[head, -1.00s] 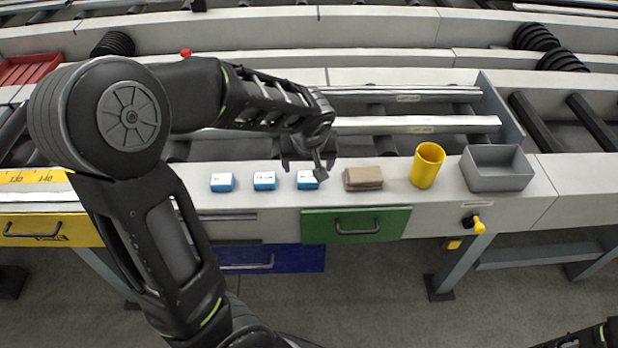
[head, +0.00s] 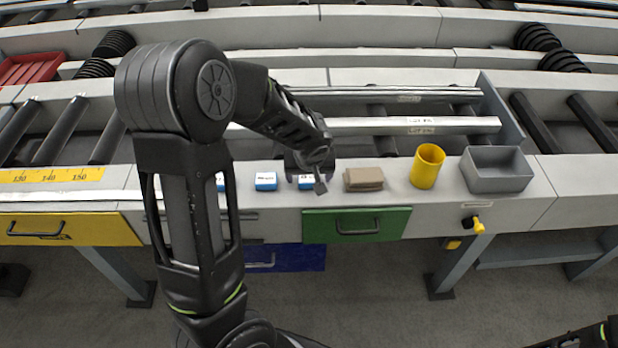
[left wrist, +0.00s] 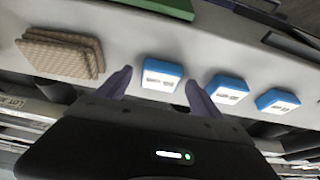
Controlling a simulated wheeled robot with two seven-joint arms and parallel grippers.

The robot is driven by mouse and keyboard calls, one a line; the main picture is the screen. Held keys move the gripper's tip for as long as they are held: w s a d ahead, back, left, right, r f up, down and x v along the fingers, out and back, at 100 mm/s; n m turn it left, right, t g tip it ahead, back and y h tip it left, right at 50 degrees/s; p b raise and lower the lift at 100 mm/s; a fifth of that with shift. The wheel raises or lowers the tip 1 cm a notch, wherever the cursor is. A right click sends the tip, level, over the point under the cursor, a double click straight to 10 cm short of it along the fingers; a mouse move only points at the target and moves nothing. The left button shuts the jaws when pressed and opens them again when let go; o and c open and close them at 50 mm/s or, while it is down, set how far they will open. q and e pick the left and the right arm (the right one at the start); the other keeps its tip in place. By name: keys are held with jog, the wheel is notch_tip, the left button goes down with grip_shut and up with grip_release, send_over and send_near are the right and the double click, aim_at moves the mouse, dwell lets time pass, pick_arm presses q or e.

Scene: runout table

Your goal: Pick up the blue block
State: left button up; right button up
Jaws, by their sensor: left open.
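Three small blue blocks with white labelled tops stand in a row on the grey table edge. The right-hand block (head: 307,182) is partly hidden by my left gripper (head: 306,174) in the head view. The middle block (head: 266,181) is clear, and the left-hand block (head: 221,182) is partly behind my left arm. In the left wrist view, my open left gripper (left wrist: 159,84) has one finger on each side of the block nearest the brown stack (left wrist: 162,74). The block sits just beyond the fingertips; contact is not visible. The other two blocks are to its right.
A brown stack (head: 363,179) lies just right of the blocks. Further right stand a yellow cup (head: 427,166) and an empty grey bin (head: 497,182). A green drawer (head: 356,225) is below, and rollers and rails lie behind.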

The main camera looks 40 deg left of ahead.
pick_arm(q)
jog(key=shift+f, duration=0.1)
jog(key=shift+c, duration=0.4)
jog(key=c, duration=1.4)
